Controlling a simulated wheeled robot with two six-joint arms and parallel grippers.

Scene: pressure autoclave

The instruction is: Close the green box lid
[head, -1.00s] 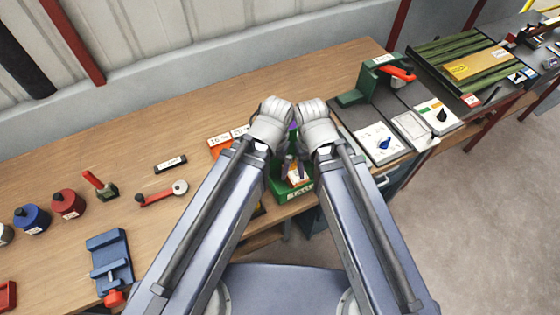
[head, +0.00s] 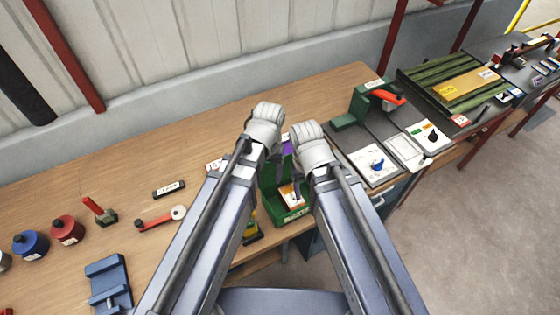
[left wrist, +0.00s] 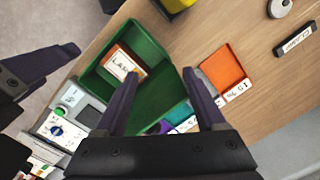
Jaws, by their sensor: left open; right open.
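The green box (head: 291,214) stands near the front edge of the bench, partly hidden by my arms. The left wrist view shows the box (left wrist: 151,42) open, with an orange labelled block (left wrist: 122,65) inside. A green panel (left wrist: 160,100) beside the opening looks like its raised lid; its exact angle is unclear. My left gripper (left wrist: 161,76) is open and empty, its fingers over the box and panel. My right gripper (head: 297,188) is open over the box's right part; one of its dark fingers shows at the left of the wrist view.
An orange tray (left wrist: 222,68) lies close beside the box. A yellow object (head: 252,231) is at its front left. Panels with a blue knob (head: 376,163) and a green stand with a red handle (head: 385,96) are to the right.

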